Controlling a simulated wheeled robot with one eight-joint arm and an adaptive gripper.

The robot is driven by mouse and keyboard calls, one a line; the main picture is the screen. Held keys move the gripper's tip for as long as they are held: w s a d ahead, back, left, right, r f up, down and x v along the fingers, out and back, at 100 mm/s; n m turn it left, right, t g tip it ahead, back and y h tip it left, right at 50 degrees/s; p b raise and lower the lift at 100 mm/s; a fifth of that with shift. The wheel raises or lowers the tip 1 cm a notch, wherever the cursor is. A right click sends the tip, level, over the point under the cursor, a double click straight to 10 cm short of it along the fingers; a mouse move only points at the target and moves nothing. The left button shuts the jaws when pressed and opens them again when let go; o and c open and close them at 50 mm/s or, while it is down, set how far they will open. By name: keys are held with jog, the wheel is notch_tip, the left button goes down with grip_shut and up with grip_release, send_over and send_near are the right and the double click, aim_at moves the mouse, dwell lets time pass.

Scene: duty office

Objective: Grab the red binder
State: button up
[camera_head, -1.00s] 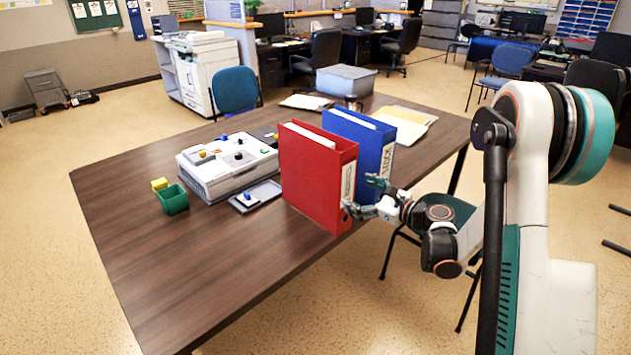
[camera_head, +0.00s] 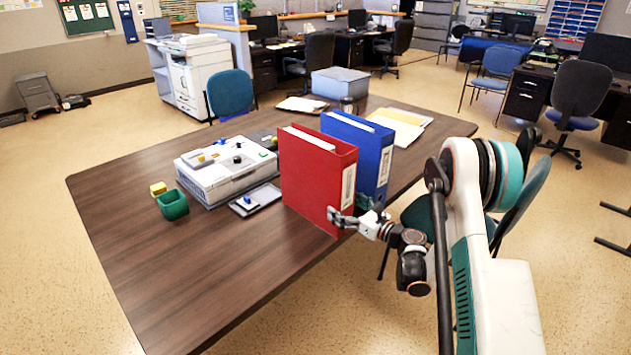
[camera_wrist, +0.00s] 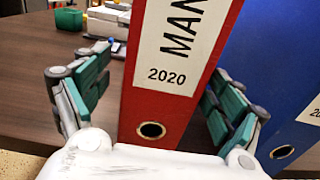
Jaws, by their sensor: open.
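The red binder (camera_head: 311,178) stands upright on the wooden table, with its labelled spine towards my arm. In the wrist view the red binder (camera_wrist: 165,118) rises between my open fingers, its label reading "MAN" and "2020" above a finger hole. My gripper (camera_head: 348,215) is at the lower part of the spine; it also shows in the wrist view (camera_wrist: 150,105) with one finger on each side of the binder. A gap shows at the left finger; the right finger lies close between the red binder and the blue binder (camera_head: 362,150). Whether it touches either is unclear.
The blue binder stands upright right beside the red one. A grey device (camera_head: 226,170), a small tray (camera_head: 262,200) and a green cup (camera_head: 172,205) are to the left. A grey box (camera_head: 344,83) and papers (camera_head: 400,124) lie behind. The table's front left is clear.

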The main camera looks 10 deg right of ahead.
jog(key=b+x, duration=0.2)
jog(key=x, duration=0.4)
jog(key=shift+w+r, duration=0.15)
jog(key=shift+r, duration=0.05)
jog(key=c, duration=2)
jog(key=shift+r, duration=0.1)
